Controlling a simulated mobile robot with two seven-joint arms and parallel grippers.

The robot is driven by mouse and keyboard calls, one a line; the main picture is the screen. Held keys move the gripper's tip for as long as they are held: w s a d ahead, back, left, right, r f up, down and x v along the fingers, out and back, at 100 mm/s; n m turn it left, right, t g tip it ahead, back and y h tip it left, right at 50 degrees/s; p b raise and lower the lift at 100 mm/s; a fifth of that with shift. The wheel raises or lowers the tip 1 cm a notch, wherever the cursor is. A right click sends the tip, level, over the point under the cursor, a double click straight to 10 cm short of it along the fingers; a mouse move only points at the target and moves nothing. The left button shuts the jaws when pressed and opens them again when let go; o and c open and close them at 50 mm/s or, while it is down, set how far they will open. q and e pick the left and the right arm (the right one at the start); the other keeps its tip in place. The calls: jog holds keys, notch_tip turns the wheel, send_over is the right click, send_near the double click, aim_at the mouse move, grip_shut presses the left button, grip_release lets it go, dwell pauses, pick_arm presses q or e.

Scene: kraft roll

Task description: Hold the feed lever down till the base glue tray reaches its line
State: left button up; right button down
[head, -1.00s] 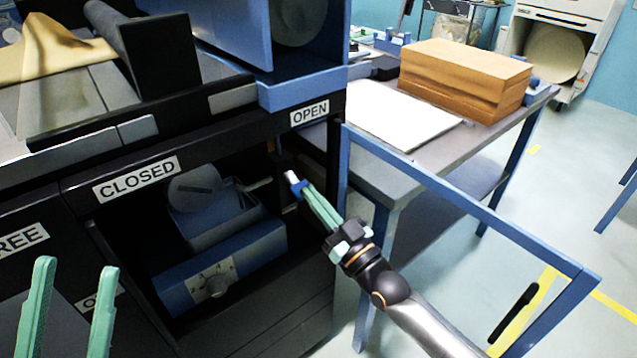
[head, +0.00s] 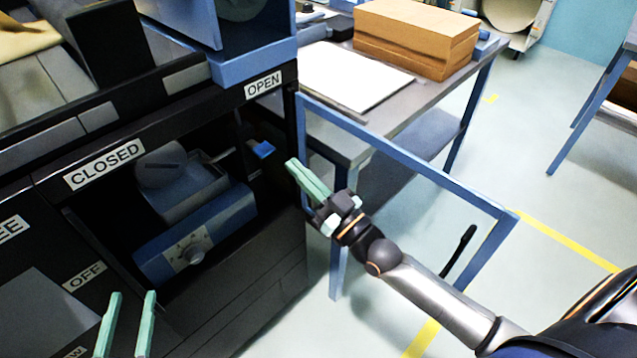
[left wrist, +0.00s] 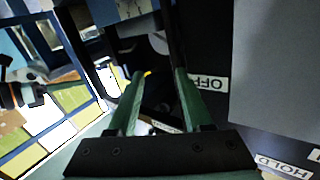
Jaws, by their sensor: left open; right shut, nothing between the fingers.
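A small blue tab (head: 264,149), which looks like the feed lever's handle, shows inside the open machine bay at its right side. My right gripper (head: 292,163) is shut and empty, to the right of the tab and apart from it. A grey-blue tray (head: 190,196) with a dark round part at its back sits in the bay; I take it for the glue tray. Its level and line cannot be made out. My left gripper (head: 128,318) is open and empty at the lower left; its fingers also show in the left wrist view (left wrist: 157,82).
A blue box with a dial plate (head: 188,248) sits in front of the tray. A blue-framed door (head: 410,165) stands open beside the bay, close to my right arm. A table (head: 400,110) behind it holds brown stacks (head: 415,38) and white sheets.

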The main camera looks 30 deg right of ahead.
pick_arm(q)
jog(key=shift+s+a+f+n+g, duration=0.15)
jog(key=shift+f+g, duration=0.25)
jog(key=shift+f, duration=0.45)
jog(key=shift+s+d+f+n+g, duration=0.15)
jog(key=shift+f+g, duration=0.25)
jog(key=shift+f, duration=0.45)
pick_arm(e)
jog(key=shift+r+v, duration=0.15)
jog(key=shift+v, duration=1)
jog(key=shift+r+v, duration=0.2)
jog(key=shift+v, duration=1)
pick_arm(q)
jog(key=shift+a, duration=0.1)
pick_arm(e)
jog(key=s+a+f+g+h, duration=0.3)
jog(key=s+a+f+g, duration=0.2)
jog(key=s+f, duration=0.15)
pick_arm(q)
jog(key=s+a+r+n+g+y+p, duration=0.1)
jog(key=s+g+p, duration=0.5)
jog(key=p, duration=1.6)
jog(key=s+a+n+y, duration=0.1)
jog(key=s, duration=0.1)
jog(key=shift+s+r+y, duration=0.3)
pick_arm(e)
jog(key=s+d+m+g+h, duration=0.2)
jog(key=s+g, duration=0.4)
jog(key=s, duration=0.4)
jog(key=shift+r, duration=0.5)
